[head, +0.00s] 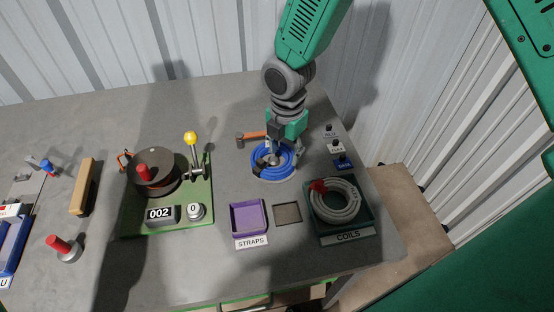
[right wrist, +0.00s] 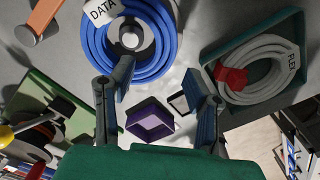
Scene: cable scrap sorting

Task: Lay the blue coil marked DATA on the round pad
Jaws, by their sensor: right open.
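My right gripper (head: 270,150) is over the coil in the head view. In the right wrist view, its fingers (right wrist: 158,88) are spread with nothing between them, and the coil lies beyond the fingertips. The gripper and arm hide part of the coil in the head view. My left gripper is out of view.
A green COILS tray (head: 366,233) holds a white coil (head: 338,205) with a FLEX tag.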

